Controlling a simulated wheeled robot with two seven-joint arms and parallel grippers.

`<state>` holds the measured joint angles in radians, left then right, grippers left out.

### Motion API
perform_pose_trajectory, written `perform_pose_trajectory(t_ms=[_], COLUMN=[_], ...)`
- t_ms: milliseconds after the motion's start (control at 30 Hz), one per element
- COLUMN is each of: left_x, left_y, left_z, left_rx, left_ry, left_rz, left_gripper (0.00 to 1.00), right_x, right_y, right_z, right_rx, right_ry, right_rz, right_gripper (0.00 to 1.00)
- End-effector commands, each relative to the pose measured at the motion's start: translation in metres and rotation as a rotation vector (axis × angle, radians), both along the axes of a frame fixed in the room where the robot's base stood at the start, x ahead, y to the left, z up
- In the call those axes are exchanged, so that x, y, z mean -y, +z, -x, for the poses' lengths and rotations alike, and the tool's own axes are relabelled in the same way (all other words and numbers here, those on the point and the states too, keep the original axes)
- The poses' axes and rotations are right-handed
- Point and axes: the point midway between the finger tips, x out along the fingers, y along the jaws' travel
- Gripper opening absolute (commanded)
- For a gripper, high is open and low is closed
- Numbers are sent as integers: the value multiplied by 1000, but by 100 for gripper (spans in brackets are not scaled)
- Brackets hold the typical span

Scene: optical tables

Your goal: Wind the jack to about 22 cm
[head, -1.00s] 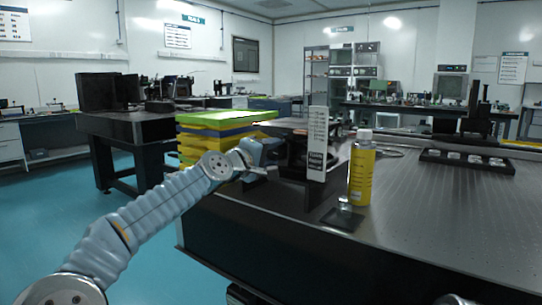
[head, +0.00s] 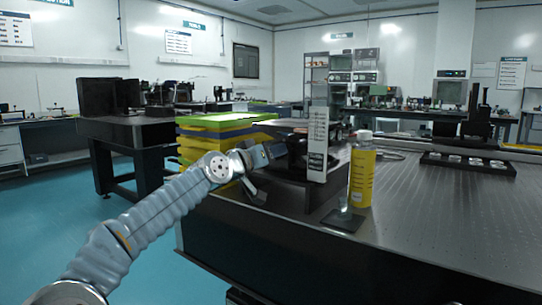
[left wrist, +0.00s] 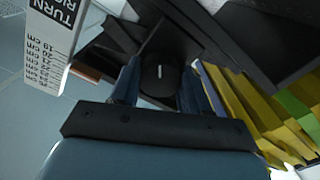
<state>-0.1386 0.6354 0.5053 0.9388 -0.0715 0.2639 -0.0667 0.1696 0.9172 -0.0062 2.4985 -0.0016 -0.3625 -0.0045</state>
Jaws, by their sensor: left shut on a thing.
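The dark lab jack (head: 293,146) stands at the near left edge of the optical table. A white height scale (head: 318,145) stands upright in front of it. The scale (left wrist: 52,45) also shows in the left wrist view, upside down, with centimetre marks near 19 to 22; I cannot tell the exact height. My left gripper (head: 264,157) reaches the jack from the left. In the left wrist view its blue fingers (left wrist: 160,88) are shut on the jack's round black knob (left wrist: 159,71), which has a white mark. My right gripper is not in view.
A yellow bottle (head: 362,172) stands just right of the scale, by a small dark plate (head: 343,219). Stacked yellow and green crates (head: 205,133) stand left of the jack, behind my arm. A black tray (head: 467,164) lies farther right. The table's right front is clear.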

Motion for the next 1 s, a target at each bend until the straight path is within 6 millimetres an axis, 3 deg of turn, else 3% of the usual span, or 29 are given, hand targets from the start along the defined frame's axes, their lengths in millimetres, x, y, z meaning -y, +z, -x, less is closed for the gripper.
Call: perform_pose_trajectory(t_ms=[800,833,967,1000], left_x=[2,2,1,1], left_y=[-5,-5,-4,-3], left_z=[0,0,0,0], left_rx=[60,60,62,63], left_ry=[-5,-5,-4,-3], left_rz=[-102,-102,-99,-99], left_gripper=[16,50,70,72], right_x=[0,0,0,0], right_y=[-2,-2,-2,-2], right_z=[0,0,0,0], right_rx=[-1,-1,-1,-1], right_ry=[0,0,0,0], right_rz=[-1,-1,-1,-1], right_gripper=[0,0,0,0])
